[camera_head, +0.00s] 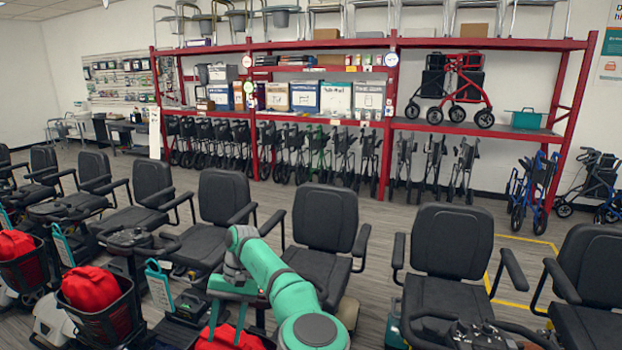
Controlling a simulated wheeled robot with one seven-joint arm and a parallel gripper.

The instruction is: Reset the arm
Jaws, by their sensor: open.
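My green arm (275,280) reaches up from the bottom edge, bends at a grey wrist joint and points down. My gripper (226,322) hangs at its end with two green fingers spread apart. The fingers are open and I see nothing held between them. They are in front of or over a red bag (228,341) in a dark scooter basket at the bottom edge. I cannot tell whether the fingertips touch the bag. The lower part of this basket is cut off by the frame.
Rows of scooters with black seats (320,220) crowd the foreground. Two more baskets hold red bags (92,288) at left, with teal tags (160,285) nearby. A red rack (480,128) with walkers and boxes stands behind. Grey floor (395,212) is clear before the rack.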

